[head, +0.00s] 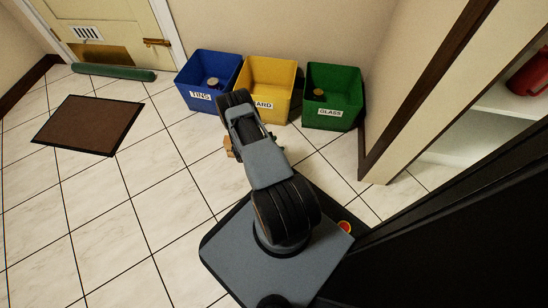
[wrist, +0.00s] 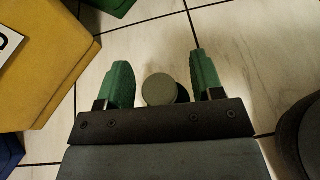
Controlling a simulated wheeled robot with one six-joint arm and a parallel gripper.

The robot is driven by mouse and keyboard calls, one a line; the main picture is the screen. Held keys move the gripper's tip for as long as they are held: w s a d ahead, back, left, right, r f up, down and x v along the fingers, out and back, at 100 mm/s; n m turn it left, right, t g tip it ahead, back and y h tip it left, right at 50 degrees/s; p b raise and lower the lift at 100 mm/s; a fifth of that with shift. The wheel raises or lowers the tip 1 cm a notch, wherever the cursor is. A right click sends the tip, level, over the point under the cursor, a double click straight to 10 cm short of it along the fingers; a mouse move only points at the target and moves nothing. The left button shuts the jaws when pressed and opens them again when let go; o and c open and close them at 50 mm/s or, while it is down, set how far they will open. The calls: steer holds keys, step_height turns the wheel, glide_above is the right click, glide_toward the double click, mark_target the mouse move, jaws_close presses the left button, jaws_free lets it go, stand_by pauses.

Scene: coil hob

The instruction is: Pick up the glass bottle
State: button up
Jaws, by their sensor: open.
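My gripper (wrist: 160,62) is open, with its two green fingers apart. A round grey-green top (wrist: 160,90) shows between the fingers in the wrist view, with a gap on both sides. It looks like the upright glass bottle seen from above, though its body is mostly hidden below the top. In the head view my arm hides the gripper's fingers and the bottle.
A blue TINS bin (head: 187,92), a yellow CARD bin (head: 284,68) and a green GLASS bin (head: 350,112) stand along the wall. The blue and green bins each hold something. A brown object (head: 229,147) lies partly behind my arm. Tiled floor at left is clear around a brown mat (head: 88,125).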

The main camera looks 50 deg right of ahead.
steer(key=shift+s+d+f, duration=0.1)
steer(key=shift+d, duration=0.25)
jaws_close()
stand_by(0.4)
